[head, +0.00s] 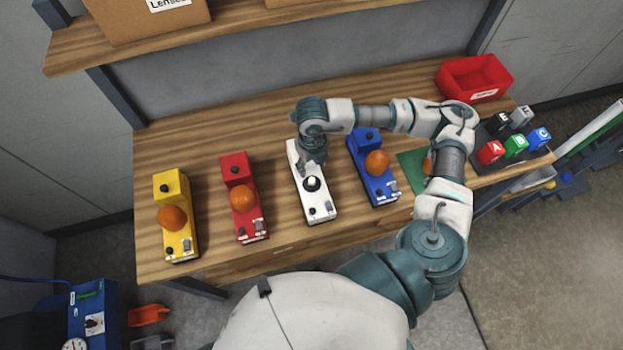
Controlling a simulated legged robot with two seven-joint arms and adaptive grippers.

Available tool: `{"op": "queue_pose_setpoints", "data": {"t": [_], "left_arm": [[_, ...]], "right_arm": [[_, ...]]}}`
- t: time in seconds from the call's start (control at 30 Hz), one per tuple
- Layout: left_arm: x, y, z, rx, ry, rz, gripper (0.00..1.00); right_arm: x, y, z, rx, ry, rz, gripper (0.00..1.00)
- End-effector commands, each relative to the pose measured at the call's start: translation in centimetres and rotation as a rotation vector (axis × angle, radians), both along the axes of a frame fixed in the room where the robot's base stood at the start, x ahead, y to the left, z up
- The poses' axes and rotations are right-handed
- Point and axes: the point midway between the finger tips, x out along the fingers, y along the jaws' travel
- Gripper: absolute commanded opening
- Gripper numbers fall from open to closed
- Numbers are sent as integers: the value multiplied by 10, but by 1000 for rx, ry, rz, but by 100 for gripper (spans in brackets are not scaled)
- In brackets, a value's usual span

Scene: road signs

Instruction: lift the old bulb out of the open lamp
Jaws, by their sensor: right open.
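The open lamp is the white lamp (319,205) on the wooden bench, with no orange dome on it. A pale bulb (313,182) stands in its dark round socket. My right gripper (313,168) is open above the white lamp, just behind the bulb, pointing down. Whether its fingers touch the bulb cannot be told. My left gripper is not in view.
Yellow (182,245), red (251,225) and blue (380,190) lamps with orange domes stand alongside. A green mat (412,165), partly hidden by my arm, holds an orange thing. A red bin (475,78) and several lettered blocks (490,152) are at the right. A shelf (240,30) overhangs the back.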

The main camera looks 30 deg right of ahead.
Motion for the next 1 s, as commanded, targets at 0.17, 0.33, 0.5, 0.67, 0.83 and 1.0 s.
{"op": "queue_pose_setpoints", "data": {"t": [0.17, 0.33, 0.5, 0.67, 0.83, 1.0], "left_arm": [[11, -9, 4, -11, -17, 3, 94], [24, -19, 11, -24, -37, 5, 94], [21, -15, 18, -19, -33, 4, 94], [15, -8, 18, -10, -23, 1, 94], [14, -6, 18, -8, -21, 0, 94], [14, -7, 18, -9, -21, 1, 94]], "right_arm": [[0, 2, -19, -1, 0, 1, 53], [-1, 4, -33, -5, 2, 0, 53], [0, 4, -61, -4, 1, 0, 53], [0, 1, -73, -1, -1, 0, 53], [0, 1, -73, -1, -1, 0, 53], [0, 1, -73, -1, -1, 0, 13]]}}
